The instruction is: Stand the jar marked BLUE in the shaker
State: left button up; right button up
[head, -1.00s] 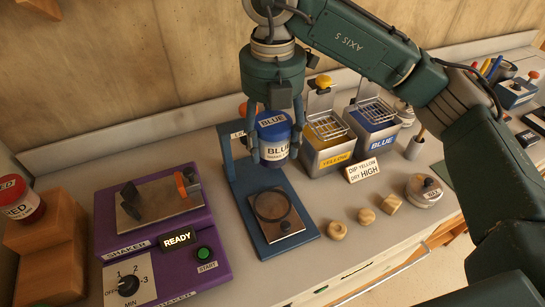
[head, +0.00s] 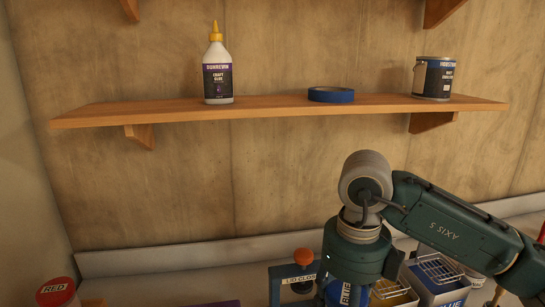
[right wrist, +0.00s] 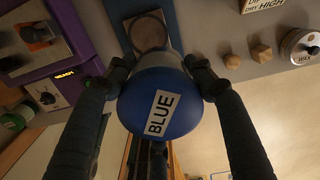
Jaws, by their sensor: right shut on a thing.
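The jar marked BLUE (right wrist: 160,102) has a blue lid and is held between the fingers of my right gripper (right wrist: 160,72) in the right wrist view. In the head view a strip of the jar (head: 345,294) shows at the bottom edge, below my right wrist. The purple shaker (right wrist: 78,82) shows at the left of the right wrist view with its READY sign lit; only a sliver of it (head: 222,303) shows in the head view. The jar's underside is hidden. My left gripper is out of view.
The lid closer stands by the jar, its orange knob (head: 303,257) in the head view and its round plate (right wrist: 148,32) in the wrist view. The RED jar (head: 57,293) is at the left. A wall shelf (head: 280,109) holds glue, tape and a can.

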jog(key=n, duration=0.1)
jog(key=d+f+n, duration=0.1)
jog(key=n, duration=0.1)
jog(key=s+n, duration=0.1)
jog(key=n, duration=0.1)
jog(key=shift+s+d+f, duration=0.1)
jog(key=shift+d+f, duration=0.05)
jog(key=shift+f, duration=0.15)
jog(key=n, duration=0.3)
jog(key=shift+s+d+f+n, duration=0.3)
jog(key=shift+s+d+f, duration=0.1)
jog(key=s+d+f+n, duration=0.2)
jog(key=s+n, duration=0.1)
jog(key=n, duration=0.8)
jog(key=s+d+f+n, duration=0.2)
jog(key=s+f+n, duration=0.1)
jog(key=n, duration=0.8)
jog(key=shift+s+f+n, duration=0.2)
jog(key=shift+s+n, duration=0.1)
jog(key=shift+s, duration=0.35)
